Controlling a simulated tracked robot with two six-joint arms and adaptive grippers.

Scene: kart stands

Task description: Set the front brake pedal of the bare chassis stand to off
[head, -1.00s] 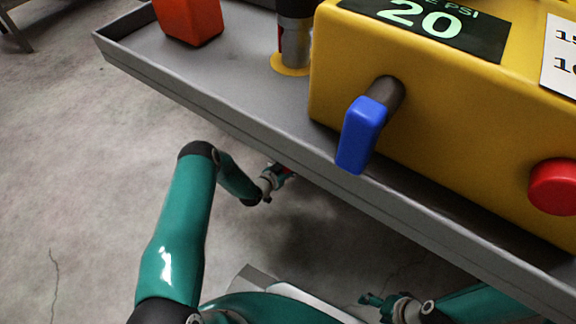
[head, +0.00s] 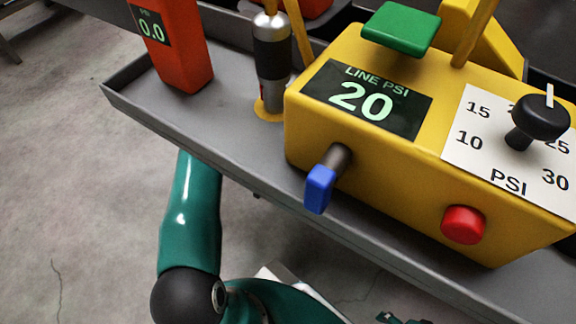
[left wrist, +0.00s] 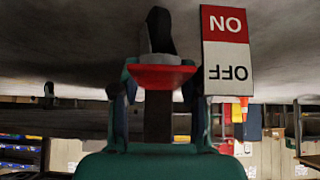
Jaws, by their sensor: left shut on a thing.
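In the left wrist view, which is upside down, my left gripper (left wrist: 160,88) is shut on the red-faced brake pedal (left wrist: 160,76). A dark bar shows between its fingers, and a dark piece stands above the red face. An ON/OFF label (left wrist: 226,50), red for ON and white for OFF, is beside the pedal, with OFF on the side nearer my gripper. In the head view the grey tray hides my left gripper and the pedal. Part of my right gripper (head: 392,318) shows at the bottom edge; its jaws are unclear.
The grey tray (head: 190,125) carries a yellow box (head: 300,125) with a blue lever (head: 319,188), red button (head: 463,225), black knob (head: 540,118) and green pad (head: 401,28). An orange gauge (head: 180,60) stands left. Open concrete floor (head: 80,200) is at the left.

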